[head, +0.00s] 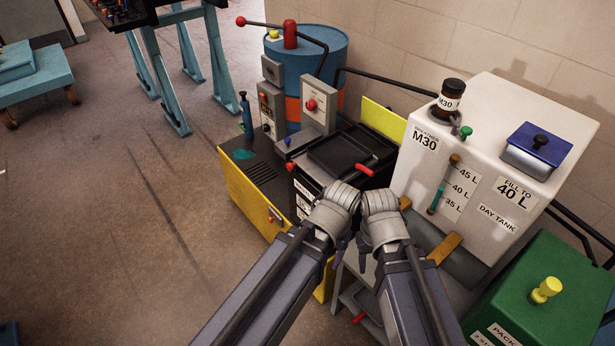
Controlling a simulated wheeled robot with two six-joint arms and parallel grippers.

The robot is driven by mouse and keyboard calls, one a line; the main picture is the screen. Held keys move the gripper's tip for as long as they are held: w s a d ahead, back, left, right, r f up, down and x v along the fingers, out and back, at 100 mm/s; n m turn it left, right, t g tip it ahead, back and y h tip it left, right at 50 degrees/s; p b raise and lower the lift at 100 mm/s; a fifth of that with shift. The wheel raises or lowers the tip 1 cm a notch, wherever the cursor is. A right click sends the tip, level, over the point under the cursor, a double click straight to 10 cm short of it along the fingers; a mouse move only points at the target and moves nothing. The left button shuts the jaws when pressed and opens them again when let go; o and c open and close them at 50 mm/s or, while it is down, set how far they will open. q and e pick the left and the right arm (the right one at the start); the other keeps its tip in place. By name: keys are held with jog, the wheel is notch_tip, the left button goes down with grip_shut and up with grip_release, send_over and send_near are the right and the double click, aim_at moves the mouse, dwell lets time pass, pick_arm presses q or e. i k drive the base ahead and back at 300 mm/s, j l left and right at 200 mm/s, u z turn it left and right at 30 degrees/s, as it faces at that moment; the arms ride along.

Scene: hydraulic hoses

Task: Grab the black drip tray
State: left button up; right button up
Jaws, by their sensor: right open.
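The black drip tray (340,152) appears to be the shallow, dark rectangular tray on top of the black unit, left of the white day tank. A red handle (364,170) sticks out near its right side. My two arms reach in from below, with their wrists side by side in front of the unit. My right gripper (363,248) is open, below its wrist and apart from the tray. My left gripper (339,248) is mostly hidden by its own wrist, so its jaws cannot be made out.
A green box (540,290) is at lower right. A blue drum (318,65) stands behind. The floor (110,230) at left is clear.

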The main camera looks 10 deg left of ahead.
aim_at(340, 152)
jog(key=j+z, duration=0.35)
jog(key=k+j+z, duration=0.1)
jog(key=z, duration=0.3)
jog(key=j+z, duration=0.2)
jog(key=z, duration=0.15)
jog(key=k+l, duration=0.05)
